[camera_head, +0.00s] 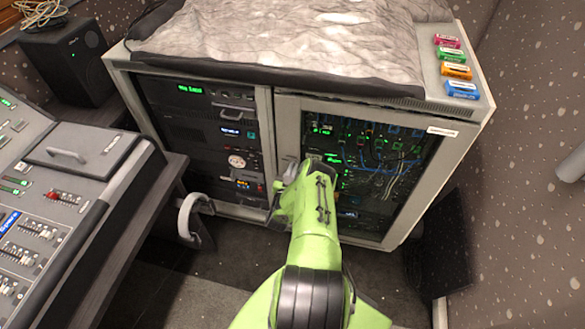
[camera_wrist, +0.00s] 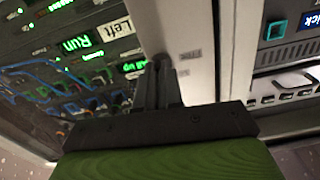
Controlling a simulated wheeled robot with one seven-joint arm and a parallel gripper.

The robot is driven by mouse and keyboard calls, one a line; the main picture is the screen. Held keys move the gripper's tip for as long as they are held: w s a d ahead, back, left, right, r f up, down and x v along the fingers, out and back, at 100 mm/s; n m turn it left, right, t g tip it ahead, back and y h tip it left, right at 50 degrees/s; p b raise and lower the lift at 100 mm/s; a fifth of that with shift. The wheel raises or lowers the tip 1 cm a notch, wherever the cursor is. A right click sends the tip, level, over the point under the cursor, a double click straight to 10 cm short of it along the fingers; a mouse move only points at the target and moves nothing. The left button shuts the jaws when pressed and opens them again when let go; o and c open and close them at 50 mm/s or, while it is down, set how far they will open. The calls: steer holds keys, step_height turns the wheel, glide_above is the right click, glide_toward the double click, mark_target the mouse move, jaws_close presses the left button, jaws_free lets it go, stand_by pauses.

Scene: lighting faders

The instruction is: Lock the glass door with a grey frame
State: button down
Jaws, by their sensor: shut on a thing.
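The glass door (camera_head: 375,165) with a grey frame is the right front of the rack cabinet and looks closed. Green-lit gear and blue cables show behind its glass, also in the wrist view (camera_wrist: 60,75). The grey frame (camera_wrist: 205,45) runs up the middle of the wrist view. My gripper (camera_head: 283,180) is at the door's left frame bar. In the wrist view my gripper (camera_wrist: 158,75) has its fingers close together on a small dark lock knob (camera_wrist: 163,58) on the frame. The fingers hide most of the knob, and its turn angle cannot be told.
The cabinet's other bay (camera_head: 205,130) holds several rack units. A grey cloth (camera_head: 280,45) and several coloured labelled blocks (camera_head: 456,70) lie on top. A mixing desk (camera_head: 60,210) stands at left, with a pale curved piece (camera_head: 188,215) by its edge. Carpet is free in front.

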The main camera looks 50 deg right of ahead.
steer(key=shift+n, duration=0.5)
steer(key=c, duration=1.3)
jaws_free()
